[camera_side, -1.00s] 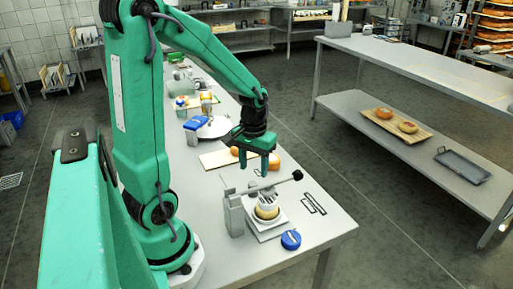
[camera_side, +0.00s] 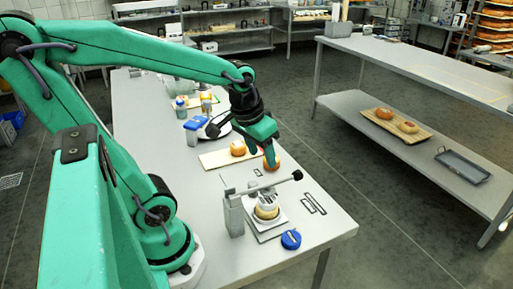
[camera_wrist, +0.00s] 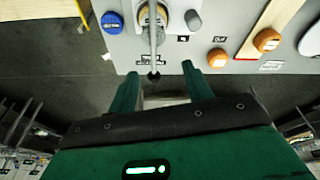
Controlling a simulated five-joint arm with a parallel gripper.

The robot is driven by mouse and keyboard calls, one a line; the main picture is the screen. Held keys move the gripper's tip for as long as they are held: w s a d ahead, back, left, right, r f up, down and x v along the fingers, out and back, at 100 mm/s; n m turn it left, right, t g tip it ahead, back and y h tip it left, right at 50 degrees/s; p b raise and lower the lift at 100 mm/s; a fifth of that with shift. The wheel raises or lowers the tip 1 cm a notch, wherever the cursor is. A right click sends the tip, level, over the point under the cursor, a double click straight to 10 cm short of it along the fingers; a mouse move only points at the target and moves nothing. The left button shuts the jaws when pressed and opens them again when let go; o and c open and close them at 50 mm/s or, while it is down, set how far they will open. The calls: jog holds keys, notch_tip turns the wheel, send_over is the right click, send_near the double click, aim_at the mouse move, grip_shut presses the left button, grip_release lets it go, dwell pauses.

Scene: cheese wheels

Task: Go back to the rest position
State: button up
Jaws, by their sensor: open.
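My gripper (camera_side: 268,152) is over the workbench, with its two green fingers apart and nothing between them. In the side view its tip overlaps an orange cheese wheel (camera_side: 272,164); the wrist view shows the fingers (camera_wrist: 163,85) clear of the wheels. That wheel (camera_wrist: 217,57) lies near a second orange wheel (camera_side: 237,148), which sits on a pale board (camera_side: 214,159). A pale cheese wheel (camera_side: 266,212) is in the grey press (camera_side: 234,214) under its lever.
A blue round object (camera_side: 291,239) lies by the press near the bench's front edge. A round plate, small containers and a blue-topped item (camera_side: 193,131) stand farther back. On the right, a steel table's (camera_side: 420,62) lower shelf holds a board with wheels and a grey tray (camera_side: 462,166).

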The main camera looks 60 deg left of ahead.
jog(key=s+d+r+m+t, duration=0.2)
jog(key=s+d+r, duration=0.2)
jog(key=shift+d+r+m+h, duration=0.3)
jog(key=shift+m, duration=0.1)
